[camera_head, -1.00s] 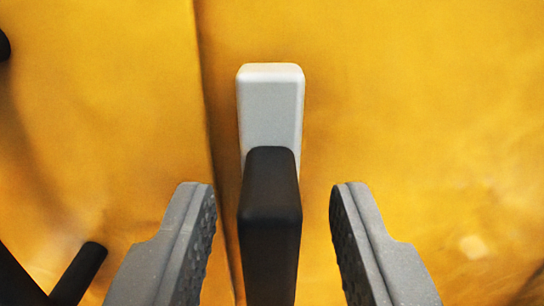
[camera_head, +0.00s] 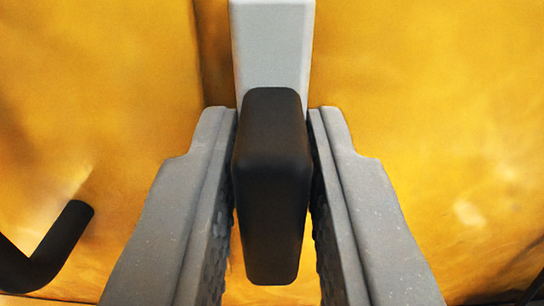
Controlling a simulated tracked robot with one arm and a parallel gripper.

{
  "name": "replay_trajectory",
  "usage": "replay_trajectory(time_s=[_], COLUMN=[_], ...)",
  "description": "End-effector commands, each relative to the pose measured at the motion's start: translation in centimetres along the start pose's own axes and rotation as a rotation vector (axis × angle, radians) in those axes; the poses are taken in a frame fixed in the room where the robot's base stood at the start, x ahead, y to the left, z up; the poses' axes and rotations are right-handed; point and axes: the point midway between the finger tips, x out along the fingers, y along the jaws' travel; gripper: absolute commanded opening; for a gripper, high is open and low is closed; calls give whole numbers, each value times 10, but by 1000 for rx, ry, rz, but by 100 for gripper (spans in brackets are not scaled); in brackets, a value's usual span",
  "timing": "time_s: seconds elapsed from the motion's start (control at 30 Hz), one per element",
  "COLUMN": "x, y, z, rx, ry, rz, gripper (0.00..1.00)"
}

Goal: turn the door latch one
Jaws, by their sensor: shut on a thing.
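The door latch has a black handle (camera_head: 271,190) that hangs upright in the middle of the head camera view. Its light grey base plate (camera_head: 270,40) shows above and behind the handle, on the yellow door (camera_head: 420,100). My gripper (camera_head: 272,125) has one grey finger on each side of the black handle and is shut on it. The fingers' textured inner pads face the handle's sides. The handle's lower end shows between the fingers. How firmly each pad touches is hard to see.
A vertical seam (camera_head: 213,60) runs down the yellow surface behind the latch. A bent black bar (camera_head: 55,245) stands out at the lower left. A dark edge shows at the lower right corner. The yellow surface to the right is otherwise clear.

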Motion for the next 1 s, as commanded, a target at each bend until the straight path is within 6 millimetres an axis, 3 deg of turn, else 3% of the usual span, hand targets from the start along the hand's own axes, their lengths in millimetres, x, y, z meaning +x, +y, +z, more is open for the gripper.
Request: replay_trajectory(time_s=[0.27,1.0], x=[0,0], y=[-1,-4], z=[1,5], rx=[-154,-852], ry=[-1,-3], rz=[0,-1], gripper=[0,0])
